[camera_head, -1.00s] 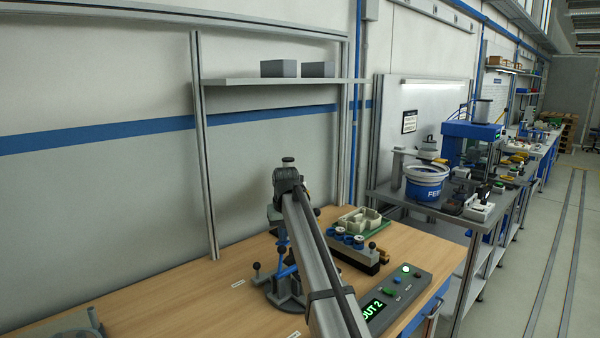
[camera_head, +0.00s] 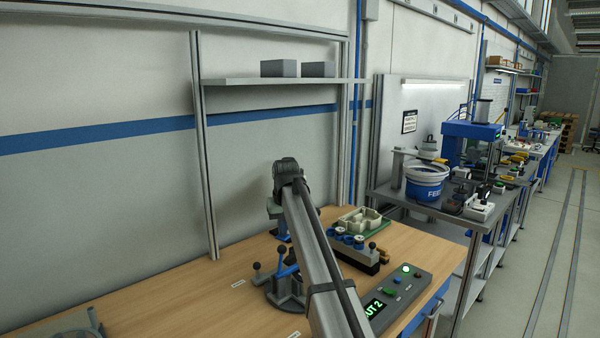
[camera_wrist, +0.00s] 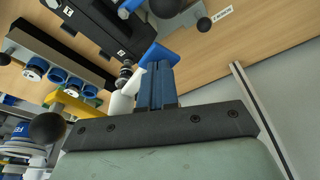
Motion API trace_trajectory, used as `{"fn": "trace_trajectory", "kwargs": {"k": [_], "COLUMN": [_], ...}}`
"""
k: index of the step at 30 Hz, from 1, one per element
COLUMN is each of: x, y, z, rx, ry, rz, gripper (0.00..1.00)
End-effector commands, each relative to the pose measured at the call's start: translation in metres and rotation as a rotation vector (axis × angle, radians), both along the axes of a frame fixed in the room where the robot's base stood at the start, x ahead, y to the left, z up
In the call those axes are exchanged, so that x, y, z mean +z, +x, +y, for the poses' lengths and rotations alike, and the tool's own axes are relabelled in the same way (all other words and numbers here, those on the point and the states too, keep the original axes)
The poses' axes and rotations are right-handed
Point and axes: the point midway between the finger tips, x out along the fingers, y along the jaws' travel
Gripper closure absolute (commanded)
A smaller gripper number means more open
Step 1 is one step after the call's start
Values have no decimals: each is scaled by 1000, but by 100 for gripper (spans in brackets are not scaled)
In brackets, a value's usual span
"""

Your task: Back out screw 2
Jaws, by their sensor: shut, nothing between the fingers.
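My gripper (camera_wrist: 157,68) shows in the wrist view as blue fingers closed together, with nothing between them. A white part (camera_wrist: 121,104) and a dark cylindrical tip (camera_wrist: 124,74) lie just left of the fingers; I cannot tell whether they touch. In the head view the blue fingertips (camera_head: 284,238) show just left of my arm, above the table and behind a grey round fixture (camera_head: 287,288) with black ball knobs. A control box (camera_head: 394,292) has a green-lit display, partly hidden by my arm, reading "UT 2". I cannot make out screw 2 in either view.
A dark rack (camera_head: 357,254) with blue-and-white round parts stands right of my arm; a green tray (camera_head: 366,222) with pale parts is behind it. The wooden table (camera_head: 170,300) is clear left of the fixture, apart from small labels and a grey part at front left.

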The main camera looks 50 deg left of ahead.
Motion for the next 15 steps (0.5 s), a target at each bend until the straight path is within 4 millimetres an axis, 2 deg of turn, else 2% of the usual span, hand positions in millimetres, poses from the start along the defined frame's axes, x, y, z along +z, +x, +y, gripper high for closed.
{"fn": "trace_trajectory", "kwargs": {"k": [15], "x": [30], "y": [0], "z": [1], "rx": [0], "ry": [1], "rz": [0], "gripper": [100]}}
